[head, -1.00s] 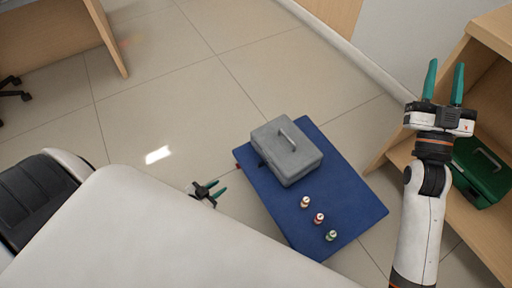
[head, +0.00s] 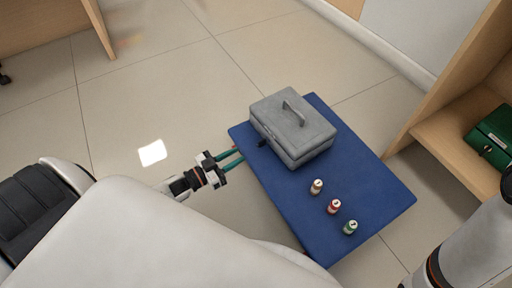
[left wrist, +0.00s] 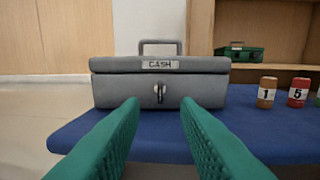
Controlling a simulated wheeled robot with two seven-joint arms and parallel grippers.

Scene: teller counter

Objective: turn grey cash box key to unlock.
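The grey cash box (head: 292,122) stands shut on the blue counter top, its handle on the lid. In the left wrist view the grey cash box (left wrist: 120,88) faces me with a "CASH" label. The key (left wrist: 160,90) sits in the lock at the middle of its front, looking roughly upright. My left gripper (head: 240,157) is at the blue top's left edge, fingers pointing at the box front. In the left wrist view its green fingers (left wrist: 160,103) are apart with nothing between them, on either side of the key's line and short of it. My right gripper is out of view.
The blue top (head: 375,205) also bears three numbered small jars: tan (head: 316,187), red (head: 334,206) and green (head: 350,228), right of the box. A green cash box (head: 492,138) stands on a wooden shelf (head: 440,135) at right. The blue top's near left is bare.

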